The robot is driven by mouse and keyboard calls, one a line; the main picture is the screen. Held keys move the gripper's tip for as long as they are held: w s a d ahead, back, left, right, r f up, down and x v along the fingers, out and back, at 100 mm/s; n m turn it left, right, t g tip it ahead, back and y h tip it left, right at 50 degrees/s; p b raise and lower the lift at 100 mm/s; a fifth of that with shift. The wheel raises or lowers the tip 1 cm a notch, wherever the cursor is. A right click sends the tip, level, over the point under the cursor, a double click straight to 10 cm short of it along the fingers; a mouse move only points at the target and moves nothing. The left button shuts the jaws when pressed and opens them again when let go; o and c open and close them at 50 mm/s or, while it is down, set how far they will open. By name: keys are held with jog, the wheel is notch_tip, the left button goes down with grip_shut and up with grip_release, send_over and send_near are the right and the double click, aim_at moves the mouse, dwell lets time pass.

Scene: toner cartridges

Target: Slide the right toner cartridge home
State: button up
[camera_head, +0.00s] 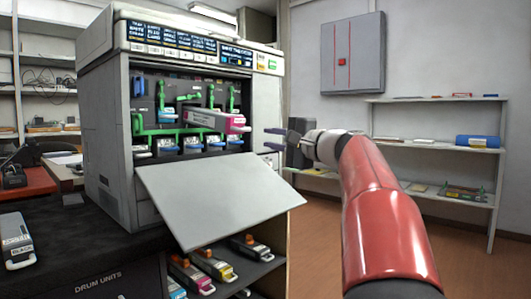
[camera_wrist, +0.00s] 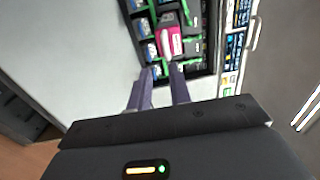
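A magenta-ended toner cartridge (camera_head: 215,121) sticks partway out of the open front of the printer (camera_head: 105,130). Its grey body runs back into the bay, and its rear end is hidden. My gripper (camera_head: 274,138) is in front of the bay, to the right of the cartridge's magenta end and apart from it. The two dark fingers are spread with nothing between them. In the wrist view the gripper (camera_wrist: 159,80) is open, and the magenta cartridge (camera_wrist: 171,42) is beyond the fingertips, roughly in line with the gap between them.
The printer's front door (camera_head: 215,195) hangs open and sloping below the bay. Green levers and blue-handled units (camera_head: 166,146) fill the bay. Several cartridges (camera_head: 213,264) lie on a lower shelf. A black cartridge (camera_head: 16,241) lies at left. A wall shelf (camera_head: 440,144) stands behind my arm.

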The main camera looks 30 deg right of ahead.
aim_at(247, 129)
jog(key=shift+r+p+x, duration=0.2)
jog(key=shift+p+x, duration=0.65)
jog(key=shift+x, duration=0.8)
jog(key=shift+r+p+x, duration=0.15)
jog(key=shift+p+x, duration=0.75)
jog(key=shift+x, duration=0.75)
jog(key=shift+r+p+x, duration=0.2)
jog(key=shift+p+x, duration=0.65)
jog(key=shift+x, duration=0.8)
jog(key=shift+c, duration=0.4)
grip_shut()
jog(key=shift+s, duration=0.1)
